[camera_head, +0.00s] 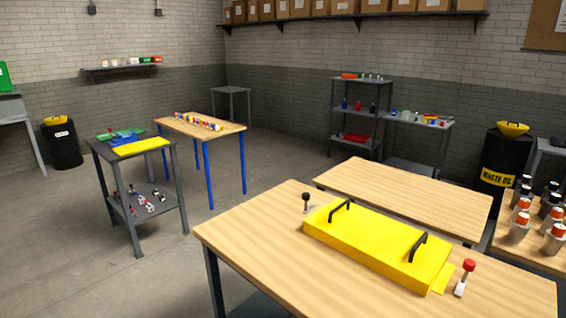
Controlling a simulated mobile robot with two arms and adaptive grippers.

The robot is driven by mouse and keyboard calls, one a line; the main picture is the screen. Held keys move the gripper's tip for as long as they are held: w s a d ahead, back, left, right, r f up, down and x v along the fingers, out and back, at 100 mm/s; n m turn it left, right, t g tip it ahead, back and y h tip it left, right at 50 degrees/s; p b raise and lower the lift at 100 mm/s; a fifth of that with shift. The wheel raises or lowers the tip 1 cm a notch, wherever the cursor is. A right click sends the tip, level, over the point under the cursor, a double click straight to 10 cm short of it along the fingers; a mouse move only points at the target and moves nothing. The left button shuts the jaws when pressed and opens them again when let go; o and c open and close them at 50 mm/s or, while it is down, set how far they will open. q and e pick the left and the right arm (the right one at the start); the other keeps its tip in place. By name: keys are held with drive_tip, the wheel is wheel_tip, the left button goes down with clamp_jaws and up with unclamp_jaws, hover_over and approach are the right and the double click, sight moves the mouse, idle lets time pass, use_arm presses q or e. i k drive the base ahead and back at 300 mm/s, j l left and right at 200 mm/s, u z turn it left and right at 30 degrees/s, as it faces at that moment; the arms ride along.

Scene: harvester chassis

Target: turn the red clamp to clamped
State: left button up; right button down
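The red clamp (465,276) stands on the near wooden table, just off the right end of a yellow cover (375,243). It has a red knob on top of a light metal body, and its handle is upright, leaning slightly right. The yellow cover lies on the table with two black handles on top and a small yellow tab at its right end. A black-knobbed clamp (306,202) stands at the cover's left end. Whether either clamp presses on the cover is too small to tell. Neither of my grippers is in view.
The near wooden table (250,232) has bare room left of the cover. A second wooden table (410,190) stands behind it. Several red-capped bottles (519,228) stand on a table at the right. A waste oil drum (504,160) is behind. Open floor lies left.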

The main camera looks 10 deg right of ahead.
sight(469, 265)
drive_tip(key=z, duration=1.55)
